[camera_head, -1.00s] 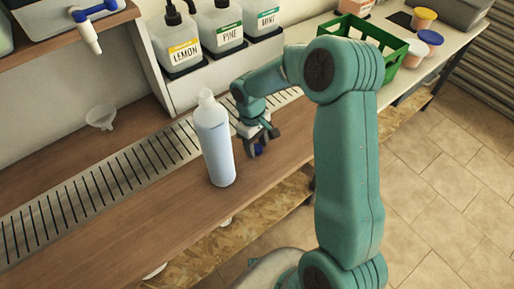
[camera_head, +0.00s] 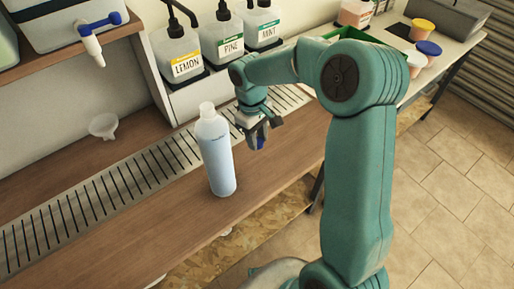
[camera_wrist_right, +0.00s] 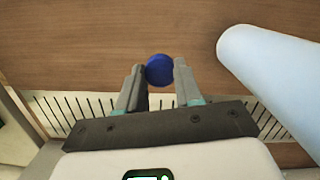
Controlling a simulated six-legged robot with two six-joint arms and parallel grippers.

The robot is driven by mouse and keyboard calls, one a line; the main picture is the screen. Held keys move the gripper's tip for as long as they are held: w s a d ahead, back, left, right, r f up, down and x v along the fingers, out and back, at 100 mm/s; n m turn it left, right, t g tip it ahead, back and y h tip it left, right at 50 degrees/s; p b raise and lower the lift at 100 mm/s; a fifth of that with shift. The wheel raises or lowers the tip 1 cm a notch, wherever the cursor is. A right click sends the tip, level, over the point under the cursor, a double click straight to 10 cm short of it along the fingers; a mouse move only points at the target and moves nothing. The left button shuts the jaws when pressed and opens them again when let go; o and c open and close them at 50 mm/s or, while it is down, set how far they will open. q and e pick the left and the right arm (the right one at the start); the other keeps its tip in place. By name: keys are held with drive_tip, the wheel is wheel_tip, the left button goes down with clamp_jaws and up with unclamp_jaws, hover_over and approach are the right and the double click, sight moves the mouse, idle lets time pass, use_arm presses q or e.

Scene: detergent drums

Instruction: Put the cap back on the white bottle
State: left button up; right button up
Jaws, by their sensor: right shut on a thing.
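The white bottle (camera_head: 216,155) stands upright on the wooden counter, its neck bare at the top. Its pale side also shows at the right of the right wrist view (camera_wrist_right: 280,75). My right gripper (camera_head: 260,142) is just right of the bottle, apart from it, and points down. In the right wrist view my right gripper (camera_wrist_right: 160,80) is shut on the blue cap (camera_wrist_right: 159,69), held between its fingertips. In the head view the cap (camera_head: 261,144) is a small blue patch, partly hidden by the fingers. My left gripper is not in view.
A slotted metal drain strip (camera_head: 110,188) runs behind the bottle. A clear funnel (camera_head: 103,126) lies on the left. LEMON (camera_head: 184,58), PINE and MINT pump bottles stand behind. A green crate (camera_head: 350,34) is at the back right. The counter left of the bottle is clear.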

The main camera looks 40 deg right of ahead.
wheel_tip(320, 180, up, 12)
drive_tip(key=p, duration=0.1)
drive_tip(key=shift+s+f, duration=0.1)
drive_tip(key=shift+f, duration=0.05)
idle(0.4)
